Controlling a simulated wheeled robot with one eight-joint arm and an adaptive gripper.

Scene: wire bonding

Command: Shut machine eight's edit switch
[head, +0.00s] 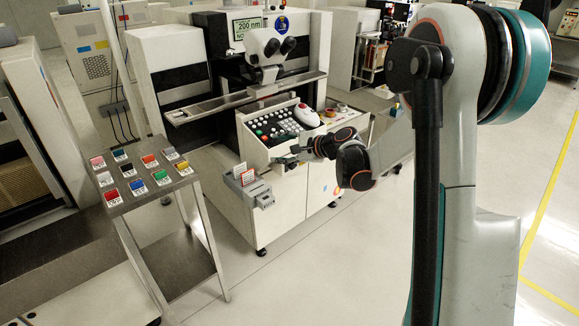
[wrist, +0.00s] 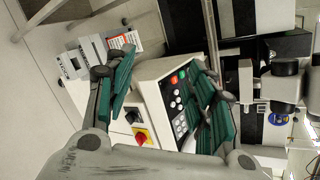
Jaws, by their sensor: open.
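A white wire bonding machine (head: 300,35) stands in the middle of the head view, with a sloped control panel (head: 247,143) of dark keys and coloured buttons at its front. In the wrist view the panel (wrist: 150,72) shows red and green buttons and rows of keys. I cannot read which one is the edit switch, nor the machine's number. My gripper (head: 291,155) is open and empty just in front of the panel; its fingers (wrist: 160,75) spread across it, hiding part.
A metal stand (head: 142,200) with coloured labelled blocks is at left. A grey holder with red-and-white cards (head: 246,180) is fixed to the machine's front. A white mouse-like device (head: 306,115) sits right of the keys. The floor in front is clear.

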